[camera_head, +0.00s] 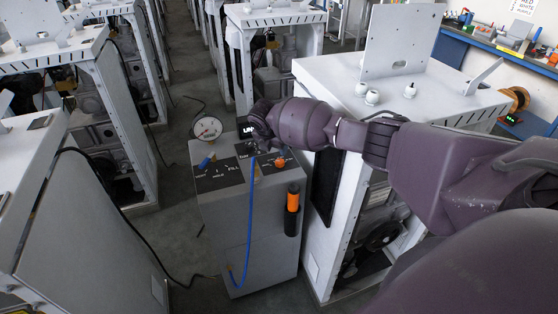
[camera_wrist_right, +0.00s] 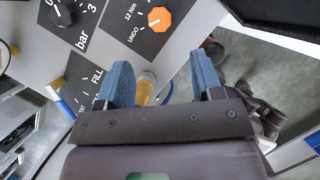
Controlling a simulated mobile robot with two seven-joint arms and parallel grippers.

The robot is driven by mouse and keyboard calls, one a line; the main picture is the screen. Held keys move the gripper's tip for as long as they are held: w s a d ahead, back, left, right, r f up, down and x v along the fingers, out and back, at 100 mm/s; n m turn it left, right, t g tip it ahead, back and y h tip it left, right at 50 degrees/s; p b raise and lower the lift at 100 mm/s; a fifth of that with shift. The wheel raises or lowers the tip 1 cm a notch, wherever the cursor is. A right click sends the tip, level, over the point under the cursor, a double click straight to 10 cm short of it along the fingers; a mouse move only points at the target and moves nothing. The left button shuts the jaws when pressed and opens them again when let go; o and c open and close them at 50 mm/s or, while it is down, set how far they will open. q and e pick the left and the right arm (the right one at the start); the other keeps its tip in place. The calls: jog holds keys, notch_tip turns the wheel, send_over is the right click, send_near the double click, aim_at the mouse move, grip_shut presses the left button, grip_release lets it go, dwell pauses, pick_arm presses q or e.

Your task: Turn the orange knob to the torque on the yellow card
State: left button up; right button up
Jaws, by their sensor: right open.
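The orange knob (camera_wrist_right: 159,19) sits on a black panel lettered "12 Nm" and "UNDO" in the right wrist view. It also shows on the cabinet top in the head view (camera_head: 281,162). I cannot tell its exact setting. My right gripper (camera_wrist_right: 159,58) is open, its two blue fingers apart, with nothing gripped. The knob lies beyond the fingertips, clear of them. In the head view my right gripper (camera_head: 260,140) hangs over the cabinet top beside the knob. I cannot make out a yellow card with a readable torque. My left gripper is out of view.
A grey cabinet (camera_head: 222,215) carries a round gauge (camera_head: 207,128), a blue handle (camera_head: 206,163) and a blue hose (camera_head: 249,215). A black knob (camera_wrist_right: 64,13) marked "bar" is near the orange one. A taller white frame (camera_head: 340,72) stands close on the right.

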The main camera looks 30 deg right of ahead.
aim_at(280, 161)
jog(key=b+x, duration=0.1)
jog(key=x, duration=0.2)
jog(key=shift+b, duration=0.3)
jog(key=shift+b+x, duration=1.1)
jog(key=shift+b, duration=0.05)
jog(key=shift+w+d+f+b, duration=0.15)
jog(key=shift+f+b, duration=0.5)
jog(key=shift+b, duration=0.05)
jog(key=shift+b+x, duration=1.65)
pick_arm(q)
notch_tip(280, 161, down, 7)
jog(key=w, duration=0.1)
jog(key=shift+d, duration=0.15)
pick_arm(e)
jog(key=shift+r, duration=0.1)
jog(key=c, duration=0.9)
